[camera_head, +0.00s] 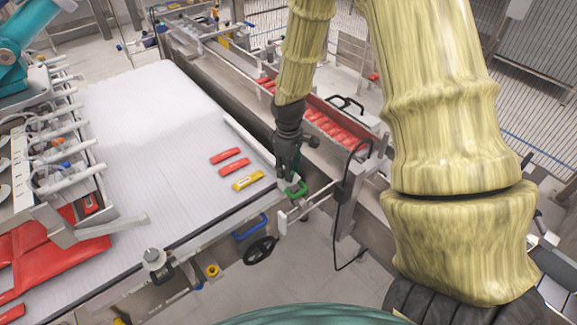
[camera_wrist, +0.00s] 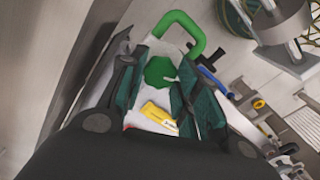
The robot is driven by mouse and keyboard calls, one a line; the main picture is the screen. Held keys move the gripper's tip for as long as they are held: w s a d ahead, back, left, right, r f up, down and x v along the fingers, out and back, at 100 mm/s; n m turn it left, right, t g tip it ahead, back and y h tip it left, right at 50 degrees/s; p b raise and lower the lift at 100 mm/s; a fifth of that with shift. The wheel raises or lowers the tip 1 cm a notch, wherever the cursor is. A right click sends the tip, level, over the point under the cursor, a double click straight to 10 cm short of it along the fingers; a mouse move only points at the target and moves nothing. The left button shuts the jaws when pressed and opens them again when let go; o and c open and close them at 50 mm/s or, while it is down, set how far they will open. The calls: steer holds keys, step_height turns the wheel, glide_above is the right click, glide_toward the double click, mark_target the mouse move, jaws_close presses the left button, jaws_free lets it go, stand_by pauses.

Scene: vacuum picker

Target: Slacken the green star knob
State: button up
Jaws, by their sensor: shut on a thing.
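The green star knob (camera_wrist: 160,72) shows in the wrist view between the two fingers of my gripper (camera_wrist: 156,88). The fingers are shut on it, one on each side. A green loop handle (camera_wrist: 203,36) is just beyond the knob in the wrist view. It also shows in the head view (camera_head: 297,190), just below my gripper.
A yellow packet (camera_head: 248,180) and two red packets (camera_head: 235,166) lie on the belt left of my gripper. A black handwheel (camera_head: 261,250) sits below the belt's near edge. A black cable (camera_head: 345,190) hangs to the right. A rail with red packs (camera_head: 330,125) runs behind.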

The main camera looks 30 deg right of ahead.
steer(key=shift+s+f+n, duration=0.1)
steer(key=shift+n, duration=0.5)
steer(key=o, duration=1)
step_height(320, 180, up, 12)
steer(key=shift+d, duration=0.1)
stand_by(0.8)
